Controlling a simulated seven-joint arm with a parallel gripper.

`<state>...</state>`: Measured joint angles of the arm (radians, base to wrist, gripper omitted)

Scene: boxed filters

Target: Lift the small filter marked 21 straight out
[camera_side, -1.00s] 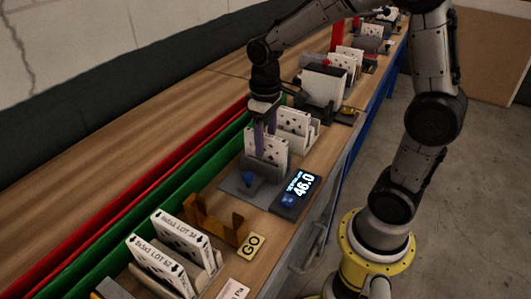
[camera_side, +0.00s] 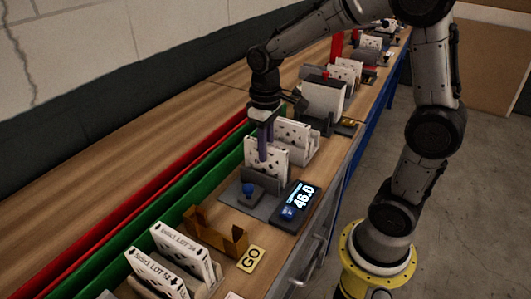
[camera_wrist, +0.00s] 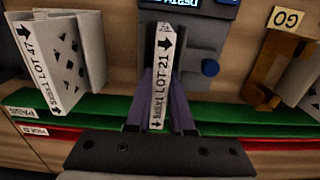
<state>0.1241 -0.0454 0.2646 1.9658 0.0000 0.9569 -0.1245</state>
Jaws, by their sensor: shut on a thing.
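The small filter marked LOT 21 (camera_wrist: 161,80) is a thin white panel with a black arrow on its top edge. It stands upright in the grey gauge fixture (camera_side: 238,200) in the side view, with its dotted face (camera_side: 266,162) showing. My gripper (camera_wrist: 160,118) is shut on it, one purple finger along each side. In the side view my gripper (camera_side: 267,150) points straight down at the filter's top. The filter's lower edge is at the fixture; I cannot tell whether it is seated or slightly raised.
A display reading 46.0 (camera_side: 300,198) sits beside the fixture. A brown bracket (camera_side: 215,232) and a GO plate (camera_side: 250,259) stand nearer the camera. The LOT 47 filter (camera_wrist: 42,65) stands in a neighbouring rack. Green and red rails (camera_side: 150,205) run behind.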

